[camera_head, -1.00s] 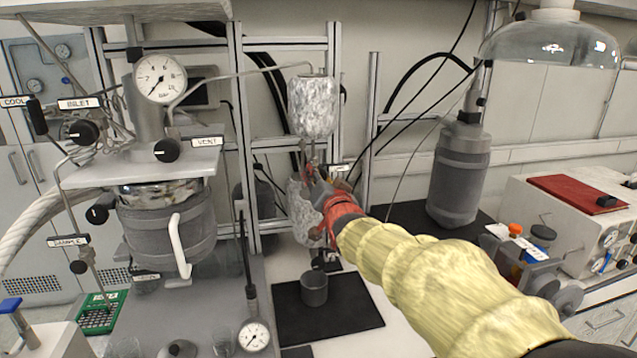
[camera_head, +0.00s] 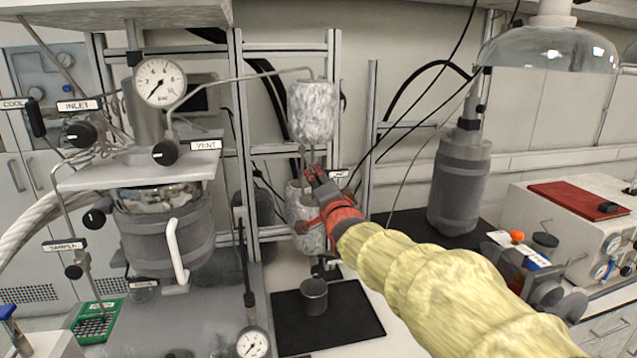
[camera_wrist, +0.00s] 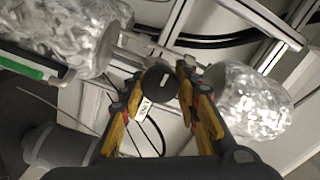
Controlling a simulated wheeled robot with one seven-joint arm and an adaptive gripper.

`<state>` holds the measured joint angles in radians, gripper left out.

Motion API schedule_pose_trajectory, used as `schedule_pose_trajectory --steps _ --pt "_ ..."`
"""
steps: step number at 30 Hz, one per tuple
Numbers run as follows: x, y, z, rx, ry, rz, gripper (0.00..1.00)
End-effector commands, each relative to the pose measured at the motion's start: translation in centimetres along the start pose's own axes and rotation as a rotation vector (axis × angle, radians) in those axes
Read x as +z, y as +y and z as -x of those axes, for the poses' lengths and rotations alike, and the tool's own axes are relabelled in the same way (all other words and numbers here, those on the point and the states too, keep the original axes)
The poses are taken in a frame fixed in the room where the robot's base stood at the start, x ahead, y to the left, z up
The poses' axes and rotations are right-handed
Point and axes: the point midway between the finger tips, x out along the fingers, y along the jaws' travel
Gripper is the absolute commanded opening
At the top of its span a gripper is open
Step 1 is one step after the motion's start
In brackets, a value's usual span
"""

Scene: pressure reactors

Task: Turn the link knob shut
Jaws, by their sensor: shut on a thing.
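The link knob (camera_wrist: 160,82) is a round black knob with a short white pointer mark, seen close up in the wrist view. The white LINK tag (camera_wrist: 143,107) is just below and left of it. My gripper (camera_wrist: 160,85) has one finger on each side of the knob and is shut on it. In the head view my gripper (camera_head: 316,174) reaches in from the lower right between two foil-wrapped vessels and hides the knob. The small tag (camera_head: 338,174) shows just right of the fingers.
A foil-wrapped upper vessel (camera_head: 313,110) and lower vessel (camera_head: 299,207) stand close to my fingers. Metal frame posts (camera_head: 241,150) rise behind. A reactor (camera_head: 165,235) with gauge and knobs stands left. A grey bottle (camera_head: 459,185) stands right.

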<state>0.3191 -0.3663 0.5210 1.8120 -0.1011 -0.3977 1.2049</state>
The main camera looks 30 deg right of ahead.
Motion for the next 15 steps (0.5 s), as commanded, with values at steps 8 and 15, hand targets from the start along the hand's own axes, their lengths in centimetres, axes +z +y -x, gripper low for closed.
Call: schedule_pose_trajectory --steps 8,15 --pt "0.04 0.11 -0.01 0.002 -0.001 -0.005 0.07" --pt "0.04 0.11 -0.01 0.002 0.0 -0.004 0.39"
